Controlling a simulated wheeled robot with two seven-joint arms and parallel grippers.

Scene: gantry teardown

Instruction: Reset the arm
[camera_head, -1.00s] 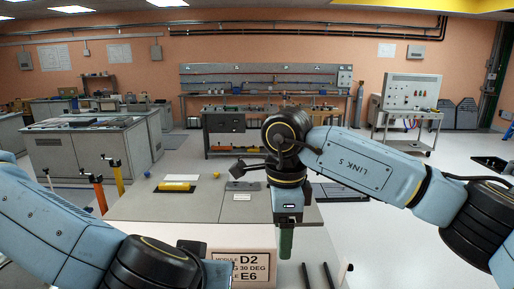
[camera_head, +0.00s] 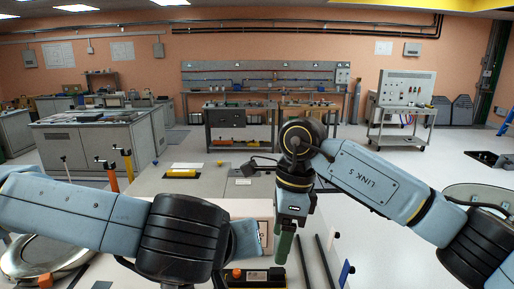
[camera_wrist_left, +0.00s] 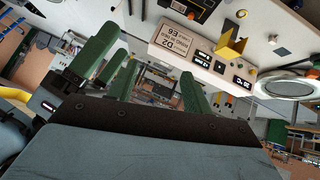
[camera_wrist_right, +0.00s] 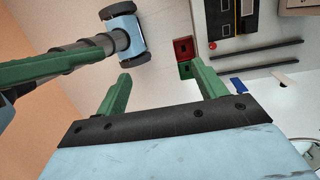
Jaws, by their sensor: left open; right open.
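My right gripper (camera_head: 284,246) hangs with its green fingers down over the front of the work table. In the right wrist view its fingers (camera_wrist_right: 160,84) stand apart with nothing between them. My left arm crosses low from the left in the head view, and its fingers do not show clearly there. In the left wrist view my left gripper (camera_wrist_left: 148,82) is open, and other green fingers overlap the view. A beige sign panel (camera_wrist_left: 181,43) reads D2 and E6 and carries small displays. In the head view my left forearm hides most of this panel (camera_head: 254,208).
A black-and-yellow device (camera_head: 258,278) with an orange knob lies at the near edge. Dark rods (camera_head: 326,262) lie right of it. Orange (camera_head: 110,178) and yellow (camera_head: 127,164) posts stand left. A round metal dish (camera_head: 38,262) is at lower left.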

